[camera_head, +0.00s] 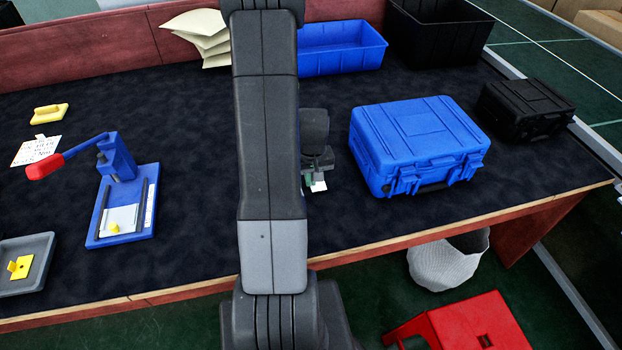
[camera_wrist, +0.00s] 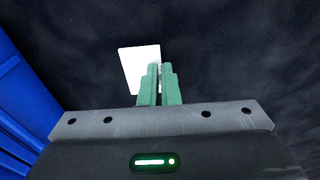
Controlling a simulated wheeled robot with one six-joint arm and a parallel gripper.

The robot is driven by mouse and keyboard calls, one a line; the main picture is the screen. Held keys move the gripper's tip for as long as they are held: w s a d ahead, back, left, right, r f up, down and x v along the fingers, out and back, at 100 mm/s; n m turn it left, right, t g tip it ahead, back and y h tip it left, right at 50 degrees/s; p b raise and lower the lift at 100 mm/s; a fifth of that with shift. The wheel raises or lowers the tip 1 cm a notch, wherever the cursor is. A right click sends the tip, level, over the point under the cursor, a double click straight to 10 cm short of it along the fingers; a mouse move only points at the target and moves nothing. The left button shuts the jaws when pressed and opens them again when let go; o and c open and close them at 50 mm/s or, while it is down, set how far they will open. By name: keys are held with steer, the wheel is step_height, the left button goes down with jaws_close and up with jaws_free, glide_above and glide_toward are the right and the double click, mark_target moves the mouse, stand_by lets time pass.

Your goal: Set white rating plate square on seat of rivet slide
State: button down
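The white rating plate (camera_wrist: 137,68) is a flat white piece at the green fingertips of my gripper (camera_wrist: 160,75). The fingers are close together, and the plate sticks out mostly to their left in the wrist view. In the head view the plate (camera_head: 319,186) shows as a small white patch under my gripper (camera_head: 316,176), partly hidden by my arm. The seat's details are too small to tell.
The press has a red-handled lever (camera_head: 45,167) reaching left. A grey tray (camera_head: 40,247) with a yellow piece, a printed card (camera_head: 36,151) and a yellow handled block (camera_head: 49,113) lie left. A blue case (camera_head: 418,140) stands right of the gripper. Dark mat between press and arm is clear.

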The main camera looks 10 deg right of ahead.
steer(key=shift+f, duration=0.25)
steer(key=shift+f, duration=0.15)
steer(key=c, duration=1.6)
jaws_free()
steer(key=shift+c, duration=0.2)
